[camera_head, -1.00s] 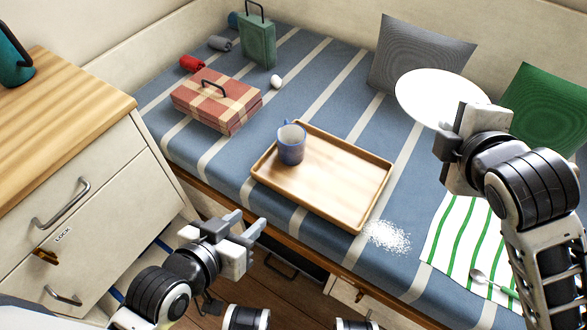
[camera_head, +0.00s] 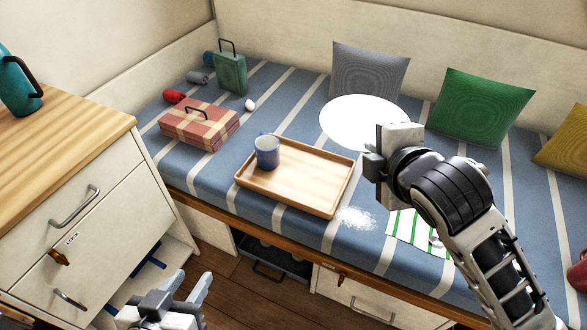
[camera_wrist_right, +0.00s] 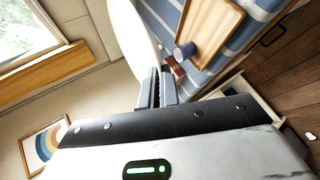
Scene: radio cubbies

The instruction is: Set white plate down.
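The white plate (camera_head: 362,122) is held up by its edge in my right gripper (camera_head: 384,150), above the striped bed and beyond the tray in the head view. In the right wrist view the plate (camera_wrist_right: 130,32) shows nearly edge-on between the closed fingers (camera_wrist_right: 156,90). Its underside and the exact height above the bed cannot be told. My left gripper (camera_head: 190,291) is low at the bottom of the head view, in front of the bed, with its fingers apart and empty.
A wooden tray (camera_head: 322,196) with a blue mug (camera_head: 267,152) lies on the bed (camera_head: 290,117). White grains (camera_head: 356,217) and a green-striped cloth (camera_head: 408,232) lie right of it. A checked box (camera_head: 200,124) and green case (camera_head: 230,74) stand left. Grey (camera_head: 370,75) and green (camera_head: 482,108) cushions are behind.

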